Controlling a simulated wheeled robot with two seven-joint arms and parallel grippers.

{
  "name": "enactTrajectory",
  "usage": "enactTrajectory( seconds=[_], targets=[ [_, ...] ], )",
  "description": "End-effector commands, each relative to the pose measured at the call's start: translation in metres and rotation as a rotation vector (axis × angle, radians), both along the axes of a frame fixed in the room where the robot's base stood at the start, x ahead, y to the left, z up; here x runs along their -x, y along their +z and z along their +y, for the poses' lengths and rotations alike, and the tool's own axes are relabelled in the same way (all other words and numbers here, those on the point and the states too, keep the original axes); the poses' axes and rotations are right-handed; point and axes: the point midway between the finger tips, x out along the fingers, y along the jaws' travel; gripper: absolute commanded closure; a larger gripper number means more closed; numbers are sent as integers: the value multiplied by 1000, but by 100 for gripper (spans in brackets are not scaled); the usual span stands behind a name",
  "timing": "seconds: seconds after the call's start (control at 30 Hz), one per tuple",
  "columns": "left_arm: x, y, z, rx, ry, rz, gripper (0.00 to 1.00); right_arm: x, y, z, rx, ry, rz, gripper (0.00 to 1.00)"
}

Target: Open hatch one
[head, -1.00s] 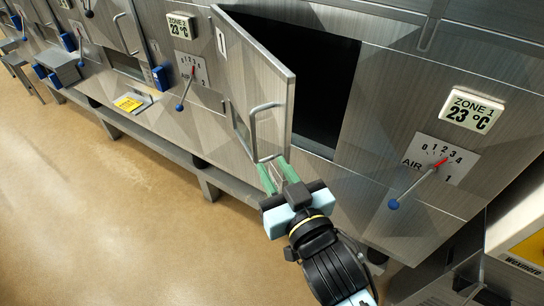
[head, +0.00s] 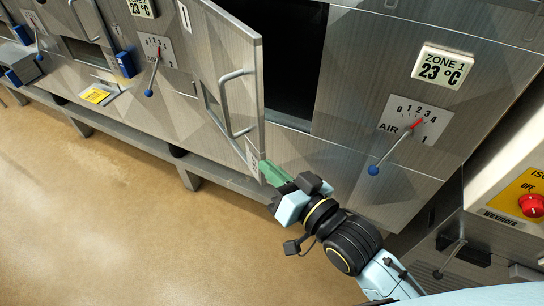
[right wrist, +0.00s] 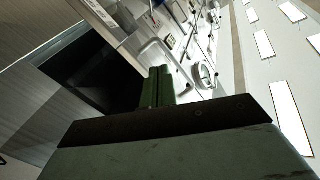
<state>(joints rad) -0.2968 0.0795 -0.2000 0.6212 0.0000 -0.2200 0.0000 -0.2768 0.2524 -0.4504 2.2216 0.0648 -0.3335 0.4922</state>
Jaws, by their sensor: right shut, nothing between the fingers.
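Hatch one's door (head: 222,62), a grey metal panel marked 1, stands swung open from its left side. The dark opening (head: 290,75) shows to its right. The door's bar handle (head: 235,105) is on its outer face. My right gripper (head: 264,168) is shut and empty, its green fingers close to the door's lower free corner, below the handle and clear of it. Whether they touch the door I cannot tell. In the right wrist view the closed fingers (right wrist: 158,84) point toward the handle area, with the dark opening (right wrist: 95,80) at left. My left gripper is out of view.
The air lever (head: 392,150) with a blue knob and the Zone 1 display (head: 443,66) are right of the opening. A yellow panel with a red knob (head: 531,205) stands at far right. A low rail (head: 130,135) runs along the front; the floor (head: 100,220) is clear.

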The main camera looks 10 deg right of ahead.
Motion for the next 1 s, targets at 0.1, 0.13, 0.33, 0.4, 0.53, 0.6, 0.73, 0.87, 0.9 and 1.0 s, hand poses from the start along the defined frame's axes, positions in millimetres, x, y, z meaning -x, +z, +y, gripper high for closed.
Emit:
enactTrajectory(
  seconds=[0.1,0.13,0.33,0.4,0.53,0.6,0.73,0.87,0.9,1.0],
  targets=[
    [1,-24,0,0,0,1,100,-5,-31,-21,-175,44,117,100],
    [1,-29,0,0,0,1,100,-7,-36,-26,-223,53,148,100],
    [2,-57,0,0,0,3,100,-19,-60,-66,-540,85,347,100],
    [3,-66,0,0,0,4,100,-25,-64,-80,-646,88,410,100],
    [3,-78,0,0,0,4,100,-33,-66,-103,-810,88,504,100],
    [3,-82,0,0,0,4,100,-37,-66,-111,-874,86,538,100],
    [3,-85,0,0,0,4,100,-41,-64,-120,-941,84,572,100],
    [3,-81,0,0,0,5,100,-46,-61,-118,-959,84,579,100],
    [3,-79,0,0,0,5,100,-50,-61,-116,-959,84,579,100],
    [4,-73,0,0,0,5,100,-62,-59,-106,-960,85,577,100]
  ],
)
